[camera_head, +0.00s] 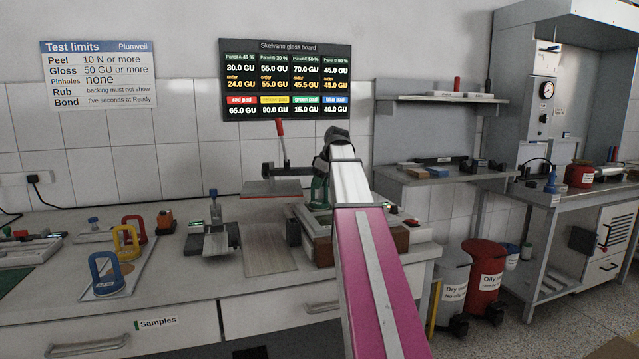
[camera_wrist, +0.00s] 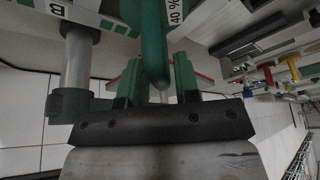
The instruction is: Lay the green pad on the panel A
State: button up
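The green pad shows as an upright green handle (camera_head: 319,192) at the middle of the bench, partly behind my arm. In the wrist view the green handle (camera_wrist: 150,38) comes between my gripper's fingers. My gripper (camera_wrist: 158,75) is open around it, with narrow gaps beside the handle. In the head view my gripper (camera_head: 322,170) is over the same spot, partly hidden by my arm. A label reading 40 % (camera_wrist: 176,12), the value the wall board gives for panel A, is beside the handle. Panel A's surface is mostly hidden, and I cannot tell whether the pad's base touches it.
Blue (camera_head: 106,272), yellow (camera_head: 129,241) and red (camera_head: 138,226) pads stand on a tray at left. A grey post (camera_wrist: 77,70) rises close left of my gripper in the wrist view. A wood-toned board (camera_head: 268,252) lies left of the fixture. Bins (camera_head: 484,280) stand at right.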

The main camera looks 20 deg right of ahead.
jog(key=shift+o, duration=0.5)
jog(key=shift+r, duration=0.25)
jog(key=v, duration=1.1)
jog(key=shift+r, duration=0.3)
